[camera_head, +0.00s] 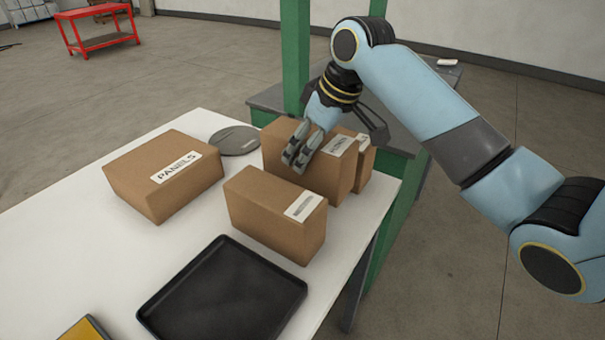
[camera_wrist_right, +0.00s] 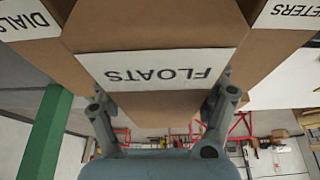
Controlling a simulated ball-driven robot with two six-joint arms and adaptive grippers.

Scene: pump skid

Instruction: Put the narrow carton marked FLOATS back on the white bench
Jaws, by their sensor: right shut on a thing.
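The narrow brown carton marked FLOATS (camera_wrist_right: 160,72) fills the middle of the right wrist view, its white label upside down. My right gripper (camera_wrist_right: 160,112) is shut on it, one finger on each side. In the head view my right gripper (camera_head: 332,140) reaches over from the far side onto the carton (camera_head: 328,180), at the far right part of the white bench (camera_head: 215,215). Its lower edge is partly hidden behind a nearer carton, so I cannot tell whether it touches the bench top. My left gripper is not in view.
A carton marked DIALS (camera_wrist_right: 25,20) and one ending in ETERS (camera_wrist_right: 285,25) flank it closely. A PANELS carton (camera_head: 150,185), black tray (camera_head: 225,300) and grey disc (camera_head: 235,140) are on the bench. A green post (camera_head: 294,60) stands behind.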

